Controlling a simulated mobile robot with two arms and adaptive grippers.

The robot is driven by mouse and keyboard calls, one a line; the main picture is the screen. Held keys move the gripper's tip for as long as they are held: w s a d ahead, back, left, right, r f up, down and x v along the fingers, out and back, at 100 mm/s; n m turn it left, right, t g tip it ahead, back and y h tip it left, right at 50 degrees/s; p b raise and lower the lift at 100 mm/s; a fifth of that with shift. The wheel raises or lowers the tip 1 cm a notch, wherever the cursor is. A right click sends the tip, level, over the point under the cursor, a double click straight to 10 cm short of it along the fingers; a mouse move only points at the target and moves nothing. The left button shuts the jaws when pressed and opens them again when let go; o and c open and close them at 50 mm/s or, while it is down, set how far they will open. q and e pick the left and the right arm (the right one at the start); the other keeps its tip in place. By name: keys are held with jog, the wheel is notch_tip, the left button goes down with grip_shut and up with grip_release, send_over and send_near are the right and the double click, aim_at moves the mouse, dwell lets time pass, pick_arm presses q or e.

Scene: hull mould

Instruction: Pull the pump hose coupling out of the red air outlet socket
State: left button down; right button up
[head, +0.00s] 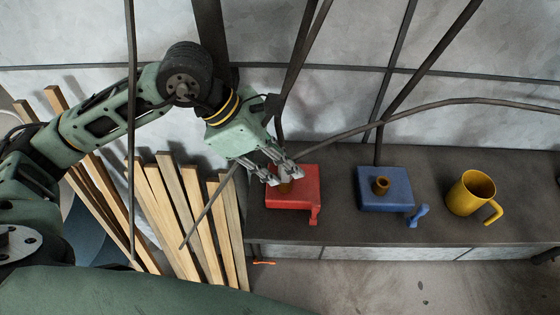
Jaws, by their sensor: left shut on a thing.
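The red air outlet socket (300,207) is a red block with a small lever at its front right, on the dark bench. My left gripper (282,175) comes down from the upper left over the back left part of the red block. Its fingers are shut on a small brass-coloured piece (285,187), which looks like the hose coupling; the fingers hide most of it. I cannot tell whether the coupling is still seated in the socket. A dark hose (440,104) arches in from the right towards the gripper. My right gripper is not in view.
A blue block (383,189) with a brass fitting and blue lever stands right of the red one. A yellow mug (471,193) stands further right on the bench (340,225). Wooden slats (190,215) lean at the left. Dark bars cross in front of the pale wall.

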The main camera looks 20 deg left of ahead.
pick_arm(q)
jog(key=shift+w+r, duration=0.15)
jog(key=shift+r, duration=0.1)
jog(key=shift+r+p, duration=1.05)
jog(key=shift+r, duration=0.9)
jog(key=shift+r+p, duration=0.5)
jog(key=shift+r, duration=1)
jog(key=shift+r, duration=0.1)
jog(key=shift+r+p, duration=0.5)
jog(key=shift+r, duration=0.9)
jog(key=shift+r+p, duration=0.6)
jog(key=shift+r, duration=0.9)
